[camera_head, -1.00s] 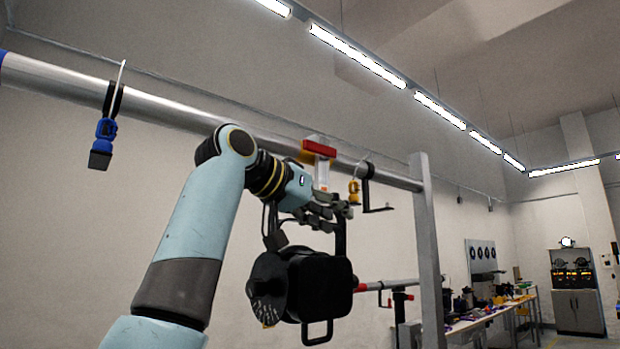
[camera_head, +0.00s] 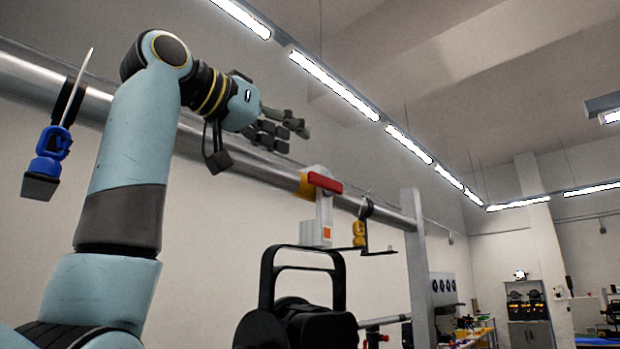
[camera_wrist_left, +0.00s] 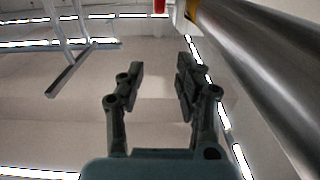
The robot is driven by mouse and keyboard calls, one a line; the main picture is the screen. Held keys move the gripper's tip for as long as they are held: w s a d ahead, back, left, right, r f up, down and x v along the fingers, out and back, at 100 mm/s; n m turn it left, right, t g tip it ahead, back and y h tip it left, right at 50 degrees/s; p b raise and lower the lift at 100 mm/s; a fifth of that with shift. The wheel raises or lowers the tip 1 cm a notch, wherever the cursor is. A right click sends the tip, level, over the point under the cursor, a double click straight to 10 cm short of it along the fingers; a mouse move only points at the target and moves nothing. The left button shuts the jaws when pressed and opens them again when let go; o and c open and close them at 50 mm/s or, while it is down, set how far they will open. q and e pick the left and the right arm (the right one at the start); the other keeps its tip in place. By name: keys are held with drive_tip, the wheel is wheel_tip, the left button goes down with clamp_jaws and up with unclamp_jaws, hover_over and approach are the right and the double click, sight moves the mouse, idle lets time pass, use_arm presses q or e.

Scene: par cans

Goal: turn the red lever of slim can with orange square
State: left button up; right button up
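The red lever (camera_head: 325,183) lies at the top of a pale grey clamp on the metal pipe. An orange square (camera_head: 327,232) marks the clamp's lower part. The red lever's end also shows at the top edge of the left wrist view (camera_wrist_left: 159,6). A black can (camera_head: 300,325) with a black yoke (camera_head: 267,280) is below, cut by the frame; I cannot tell how it joins the clamp. My left gripper (camera_head: 290,132) is above and left of the lever, apart from it. In the left wrist view its fingers (camera_wrist_left: 160,75) are spread and empty. My right gripper is not in view.
The thick metal pipe (camera_head: 235,154) runs behind my left arm. A blue-and-black clamp (camera_head: 47,155) hangs at far left, and a yellow connector (camera_head: 359,232) hangs right of the grey clamp. A grey post (camera_head: 416,265) stands further right. The space above the pipe is free.

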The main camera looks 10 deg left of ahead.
sight(309, 176)
use_arm(q)
wheel_tip(309, 176, down, 6)
drive_tip(key=shift+d+f+p, duration=0.1)
drive_tip(key=shift+d+p, duration=0.05)
drive_tip(key=shift+p, duration=0.5)
drive_tip(key=p+x, duration=0.1)
drive_tip(key=x, duration=0.1)
drive_tip(key=p+x, duration=0.1)
drive_tip(key=x, duration=0.3)
drive_tip(key=shift+w+d+r+p, duration=0.15)
drive_tip(key=shift+r+p, duration=0.15)
drive_tip(key=shift+p, duration=0.1)
drive_tip(key=shift+w+d, duration=0.2)
drive_tip(key=shift+w, duration=0.1)
drive_tip(key=shift+w+f, duration=0.15)
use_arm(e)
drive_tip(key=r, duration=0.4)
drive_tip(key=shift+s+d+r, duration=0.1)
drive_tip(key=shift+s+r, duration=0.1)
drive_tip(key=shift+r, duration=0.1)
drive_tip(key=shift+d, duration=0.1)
use_arm(q)
drive_tip(key=shift+c, duration=0.8)
clamp_jaws()
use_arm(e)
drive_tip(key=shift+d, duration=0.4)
